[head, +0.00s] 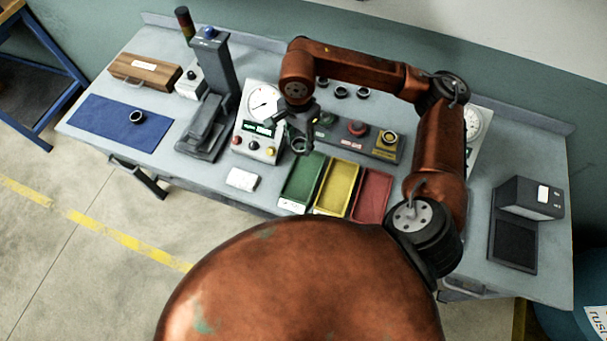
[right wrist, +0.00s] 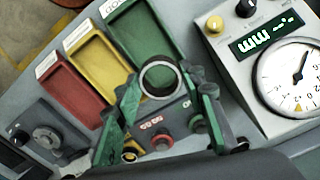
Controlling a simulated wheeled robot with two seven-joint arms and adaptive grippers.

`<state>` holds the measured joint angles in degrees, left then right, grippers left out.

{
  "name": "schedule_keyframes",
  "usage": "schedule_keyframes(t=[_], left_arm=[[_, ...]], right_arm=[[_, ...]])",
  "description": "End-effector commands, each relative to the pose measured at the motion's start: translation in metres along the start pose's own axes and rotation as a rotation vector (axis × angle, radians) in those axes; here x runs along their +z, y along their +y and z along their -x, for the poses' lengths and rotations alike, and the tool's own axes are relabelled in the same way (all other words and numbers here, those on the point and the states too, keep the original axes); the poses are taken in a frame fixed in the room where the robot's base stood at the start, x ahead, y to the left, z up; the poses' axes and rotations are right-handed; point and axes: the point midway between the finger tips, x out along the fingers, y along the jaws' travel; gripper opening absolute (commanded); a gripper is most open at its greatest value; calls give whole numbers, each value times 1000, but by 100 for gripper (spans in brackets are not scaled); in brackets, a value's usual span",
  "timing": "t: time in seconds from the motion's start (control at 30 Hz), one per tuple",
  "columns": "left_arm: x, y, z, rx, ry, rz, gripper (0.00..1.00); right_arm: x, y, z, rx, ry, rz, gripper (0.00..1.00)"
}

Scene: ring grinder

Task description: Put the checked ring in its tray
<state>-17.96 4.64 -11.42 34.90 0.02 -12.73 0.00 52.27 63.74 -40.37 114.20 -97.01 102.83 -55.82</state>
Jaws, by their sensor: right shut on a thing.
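My right gripper (head: 298,128) comes in from the right and is shut on a dark metal ring (head: 299,146), held above the bench. In the right wrist view the ring (right wrist: 160,78) sits upright between the fingertips (right wrist: 163,88), overlapping the near end of the green tray (right wrist: 142,30). The trays look empty. My left gripper is not in view.
A gauge box (head: 263,103) stands left of the ring. A button panel (head: 357,130) with a ring on its yellow spot lies behind the trays. Another ring (head: 136,117) lies on a blue mat (head: 110,125). A dark stand (head: 210,110) rises between mat and gauge.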

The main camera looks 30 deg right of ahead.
Motion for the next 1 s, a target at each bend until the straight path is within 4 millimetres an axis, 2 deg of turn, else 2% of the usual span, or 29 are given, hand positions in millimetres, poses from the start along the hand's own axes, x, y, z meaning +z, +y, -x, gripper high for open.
schedule_keyframes(t=[0.37,0.8,1.0], left_arm=[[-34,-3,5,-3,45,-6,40],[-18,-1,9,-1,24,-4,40],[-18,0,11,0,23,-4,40]], right_arm=[[-4,35,-10,2,-1,-935,6],[-10,77,-18,3,0,-2038,6],[-12,97,-21,3,1,-2543,6]])
